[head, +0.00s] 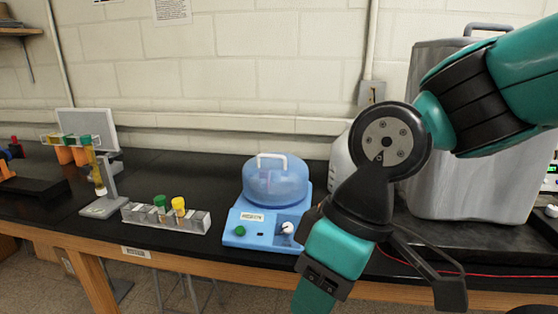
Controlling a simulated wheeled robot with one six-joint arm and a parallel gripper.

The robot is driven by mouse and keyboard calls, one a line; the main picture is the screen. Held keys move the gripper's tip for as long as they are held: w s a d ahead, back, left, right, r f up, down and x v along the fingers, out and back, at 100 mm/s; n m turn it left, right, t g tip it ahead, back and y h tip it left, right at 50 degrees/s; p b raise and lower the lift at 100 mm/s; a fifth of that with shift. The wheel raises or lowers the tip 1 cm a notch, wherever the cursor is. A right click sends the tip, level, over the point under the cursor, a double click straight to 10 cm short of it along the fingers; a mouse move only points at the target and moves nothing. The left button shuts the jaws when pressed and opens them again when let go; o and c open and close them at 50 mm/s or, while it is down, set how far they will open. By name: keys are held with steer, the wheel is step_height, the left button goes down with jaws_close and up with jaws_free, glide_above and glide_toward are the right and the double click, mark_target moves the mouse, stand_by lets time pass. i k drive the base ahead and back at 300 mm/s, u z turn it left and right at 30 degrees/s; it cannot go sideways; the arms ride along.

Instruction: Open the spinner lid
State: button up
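The spinner (262,231) is a light blue machine on the black bench, in the middle of the head view. Its lid (276,184) is a translucent blue dome with a white handle (271,158) on top. The lid sits down on the base, shut. The base front has a green button, a label and a white knob. My gripper (448,292) is at the lower right, apart from the lid and to its right.
A clear rack (165,219) with green-capped and yellow-capped tubes stands left of the spinner. A grey stand (101,195) with tubes is farther left. A large grey container (465,130) stands at right behind my arm. A red cable (440,273) lies near the bench edge.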

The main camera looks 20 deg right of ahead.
mark_target(267, 165)
steer(key=k, duration=0.95)
steer(key=u, duration=0.5)
steer(key=i, duration=1.45)
steer(key=z, duration=0.55)
